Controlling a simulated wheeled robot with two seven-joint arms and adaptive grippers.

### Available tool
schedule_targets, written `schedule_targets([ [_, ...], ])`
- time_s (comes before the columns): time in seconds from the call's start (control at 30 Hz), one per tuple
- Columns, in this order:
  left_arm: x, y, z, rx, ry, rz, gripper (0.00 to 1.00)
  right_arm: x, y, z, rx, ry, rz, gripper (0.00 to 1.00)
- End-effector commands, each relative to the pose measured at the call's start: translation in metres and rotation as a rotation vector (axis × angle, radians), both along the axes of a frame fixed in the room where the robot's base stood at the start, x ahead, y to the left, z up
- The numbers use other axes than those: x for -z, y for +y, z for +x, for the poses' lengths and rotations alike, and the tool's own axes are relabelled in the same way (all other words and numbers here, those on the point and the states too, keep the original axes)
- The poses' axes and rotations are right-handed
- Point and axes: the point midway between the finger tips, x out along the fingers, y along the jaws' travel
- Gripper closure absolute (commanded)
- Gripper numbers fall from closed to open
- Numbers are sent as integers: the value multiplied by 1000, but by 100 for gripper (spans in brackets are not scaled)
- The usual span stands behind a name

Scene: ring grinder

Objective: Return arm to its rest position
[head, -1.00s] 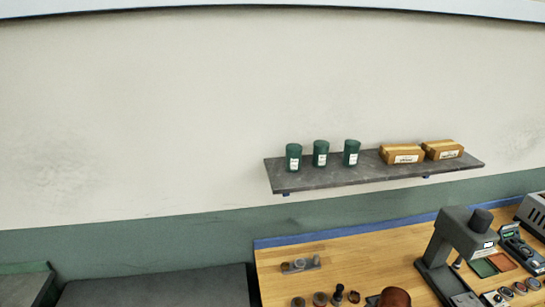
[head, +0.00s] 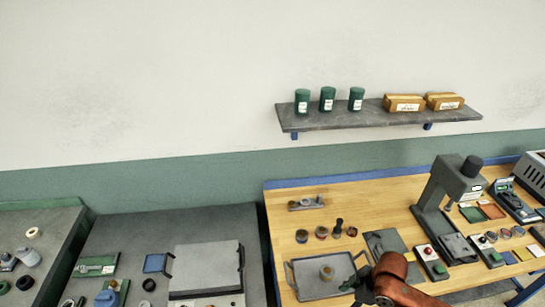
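A reddish-orange part of my arm (head: 397,280) comes up at the bottom edge, right of centre, in front of the wooden bench. It seems to be my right arm. A small dark piece at its left side may be part of my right gripper (head: 352,286); the fingers are not clear enough to tell open from shut. It is close to the right side of a grey tray (head: 312,288) holding a small round tan piece (head: 326,272). My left gripper is not in view.
The wooden bench (head: 385,205) carries a grey press-like machine (head: 446,190), small round parts (head: 322,232) and a red-button box (head: 431,262). Grey benches with a flat plate (head: 206,268) stand left. A wall shelf (head: 375,118) holds green canisters (head: 328,98) and boxes (head: 404,103).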

Motion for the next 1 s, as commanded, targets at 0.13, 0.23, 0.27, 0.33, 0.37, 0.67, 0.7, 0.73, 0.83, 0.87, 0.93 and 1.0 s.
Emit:
schedule_targets([
  [0.13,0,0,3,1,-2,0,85,11,15,-6,28,-15,29,42],
  [0.23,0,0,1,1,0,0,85,18,25,-10,59,-30,51,42],
  [0.27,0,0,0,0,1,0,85,20,27,-11,72,-36,58,42],
  [0.33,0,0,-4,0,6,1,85,24,33,-14,110,-48,77,42],
  [0.37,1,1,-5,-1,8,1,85,27,35,-15,130,-53,85,42],
  [0.67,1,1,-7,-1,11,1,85,55,11,-49,577,-98,143,42],
  [0.7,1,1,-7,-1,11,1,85,59,0,-58,651,-98,136,42],
  [0.73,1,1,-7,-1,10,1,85,62,-9,-64,706,-97,129,42],
  [0.83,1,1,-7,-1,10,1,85,71,-36,-87,863,-89,96,42],
  [0.87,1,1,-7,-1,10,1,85,73,-44,-95,906,-86,86,42],
  [0.93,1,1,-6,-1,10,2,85,79,-61,-112,998,-76,58,42],
  [1.0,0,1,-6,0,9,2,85,83,-78,-131,1083,-65,28,42],
])
